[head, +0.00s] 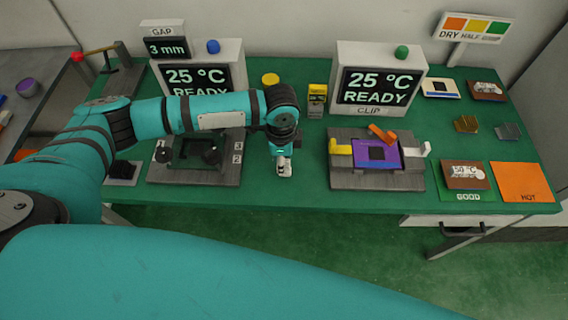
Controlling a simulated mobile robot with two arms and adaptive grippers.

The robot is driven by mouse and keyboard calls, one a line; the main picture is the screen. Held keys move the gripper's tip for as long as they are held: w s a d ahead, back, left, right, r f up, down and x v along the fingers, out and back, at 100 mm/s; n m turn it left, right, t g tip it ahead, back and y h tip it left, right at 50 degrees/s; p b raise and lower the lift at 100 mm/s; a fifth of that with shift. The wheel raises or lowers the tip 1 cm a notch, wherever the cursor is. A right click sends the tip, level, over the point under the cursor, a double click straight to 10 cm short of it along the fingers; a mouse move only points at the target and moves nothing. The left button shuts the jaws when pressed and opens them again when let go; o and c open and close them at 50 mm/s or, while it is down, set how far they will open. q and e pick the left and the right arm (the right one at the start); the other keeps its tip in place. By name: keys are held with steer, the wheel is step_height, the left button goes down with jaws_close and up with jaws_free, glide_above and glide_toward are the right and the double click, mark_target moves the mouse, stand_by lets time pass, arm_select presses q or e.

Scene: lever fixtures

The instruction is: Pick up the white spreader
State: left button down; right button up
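My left arm reaches across the table, and its gripper (283,168) points down over the green table front, between the two fixtures. It is small and pale at the tip, so I cannot tell whether its fingers are open or shut, or whether something white is between them. I cannot pick out the white spreader with certainty; the arm hides part of the table behind it. My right gripper is not in view.
Left of the gripper is a dark fixture (195,172). Right of it is a fixture (375,182) holding a purple plate (362,154), with yellow and white levers. Two display boxes (379,52) stand behind. A yellow-black object (317,97) stands between them. Brown and orange pads lie at right.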

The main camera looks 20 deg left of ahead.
arm_select(q)
steer(key=shift+r, duration=0.55)
step_height(320, 180, up, 2)
steer(key=shift+r+b, duration=0.1)
steer(key=shift+b, duration=0.35)
steer(key=s+d+r+b, duration=0.1)
steer(key=s+d+b, duration=0.1)
steer(key=s+d, duration=0.8)
steer(key=s, duration=0.2)
steer(key=shift+s+r, duration=0.35)
steer(key=c, duration=1.8)
jaws_free()
steer(key=shift+a, duration=0.1)
jaws_close()
